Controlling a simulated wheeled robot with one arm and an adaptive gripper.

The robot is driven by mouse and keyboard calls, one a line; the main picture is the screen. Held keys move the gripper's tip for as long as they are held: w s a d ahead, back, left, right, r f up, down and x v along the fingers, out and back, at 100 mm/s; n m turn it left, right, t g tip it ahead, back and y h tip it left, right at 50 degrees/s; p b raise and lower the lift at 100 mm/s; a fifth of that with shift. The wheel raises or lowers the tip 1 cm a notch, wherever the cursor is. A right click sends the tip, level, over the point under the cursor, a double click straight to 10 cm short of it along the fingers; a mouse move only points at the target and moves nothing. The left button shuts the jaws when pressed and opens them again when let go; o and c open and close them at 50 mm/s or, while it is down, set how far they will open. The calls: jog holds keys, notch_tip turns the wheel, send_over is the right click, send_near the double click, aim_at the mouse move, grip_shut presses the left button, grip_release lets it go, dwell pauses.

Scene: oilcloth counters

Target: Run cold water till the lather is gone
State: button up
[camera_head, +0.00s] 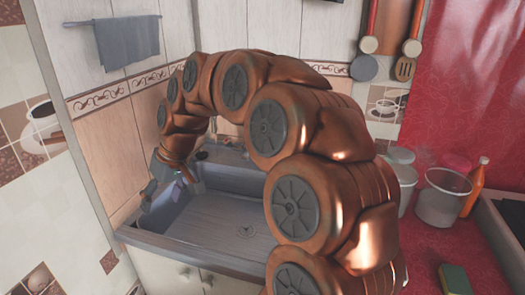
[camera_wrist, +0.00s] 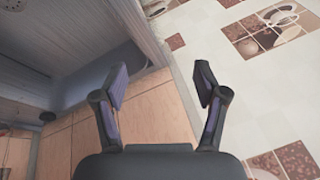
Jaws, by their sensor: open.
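I see no running water or lather in the visible part of the basin. My copper arm arches over the sink and hides its right side. My gripper (camera_wrist: 160,82) is open, with nothing between its two dark fingers in the wrist view. In the head view it is small and unclear at the left rear of the sink. Small reddish parts (camera_head: 201,155) show behind the arm at the sink's back; I cannot tell whether they are the tap.
A grey towel (camera_head: 127,42) hangs on a rail at the back left. A clear bucket (camera_head: 441,198) and an orange bottle (camera_head: 475,187) stand on the red counter at right. A green-and-yellow sponge (camera_head: 455,279) lies in front. Utensils (camera_head: 405,68) hang above.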

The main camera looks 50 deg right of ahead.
jog(key=w+d+f+m+t+b, duration=0.1)
jog(key=w+d+t+b, duration=0.1)
jog(key=w+d, duration=0.65)
jog(key=w+d+m+t+b, duration=0.15)
jog(key=w+d, duration=0.35)
jog(key=d, duration=0.7)
jog(key=s+d+f+m+t+h+b, duration=0.1)
jog(key=d+f+h, duration=0.2)
jog(key=d, duration=1.2)
jog(key=s+d+f+m+t+h+b, duration=0.1)
jog(key=d+f+h, duration=0.2)
jog(key=d, duration=1.1)
jog(key=shift+p+x, duration=0.35)
jog(key=shift+x, duration=3.4)
jog(key=shift+a, duration=0.2)
jog(key=shift+c, duration=0.3)
jog(key=c, duration=1.1)
